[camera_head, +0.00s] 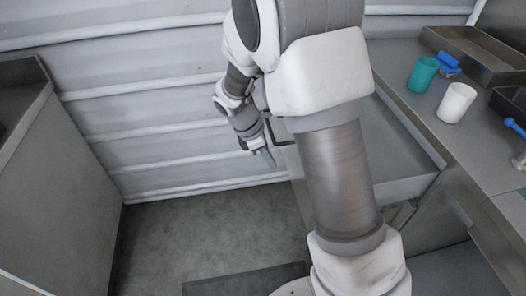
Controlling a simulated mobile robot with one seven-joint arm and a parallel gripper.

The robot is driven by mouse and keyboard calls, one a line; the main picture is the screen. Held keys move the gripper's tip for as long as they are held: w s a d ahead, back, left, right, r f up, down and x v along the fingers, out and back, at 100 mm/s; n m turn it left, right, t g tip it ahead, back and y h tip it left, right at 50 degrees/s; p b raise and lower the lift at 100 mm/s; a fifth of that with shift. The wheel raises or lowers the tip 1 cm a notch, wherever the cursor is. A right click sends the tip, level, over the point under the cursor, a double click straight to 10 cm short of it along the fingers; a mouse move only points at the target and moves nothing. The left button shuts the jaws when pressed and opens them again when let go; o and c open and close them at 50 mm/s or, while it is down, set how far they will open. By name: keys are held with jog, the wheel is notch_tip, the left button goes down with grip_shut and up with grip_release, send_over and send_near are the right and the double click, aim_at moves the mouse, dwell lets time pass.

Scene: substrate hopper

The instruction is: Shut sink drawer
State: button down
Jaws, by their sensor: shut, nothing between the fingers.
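The sink drawer (408,158) stands pulled out from the counter at the right, with its grey inside showing. My arm crosses in front of it and hides much of its middle. The drawer's front with a dark handle (283,143) faces left and is partly hidden. My gripper (269,160) is shut and empty, pointing down just left of the drawer front. I cannot tell whether it touches the drawer.
The counter (420,104) at right bears a teal cup (422,75), a white cup (456,103), a blue item (447,63), a metal tray (478,52) and a blue-handled tool (514,127). Another cabinet (60,190) stands left.

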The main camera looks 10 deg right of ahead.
jog(key=shift+d+f+b, duration=0.1)
jog(key=shift+d+b, duration=0.25)
jog(key=shift+d, duration=1.7)
jog(key=d+p, duration=0.3)
jog(key=d, duration=0.8)
jog(key=d+p, duration=0.4)
jog(key=d, duration=0.7)
jog(key=w+d+p, duration=0.1)
jog(key=d+p, duration=0.3)
jog(key=d, duration=0.7)
jog(key=shift+w+d, duration=0.1)
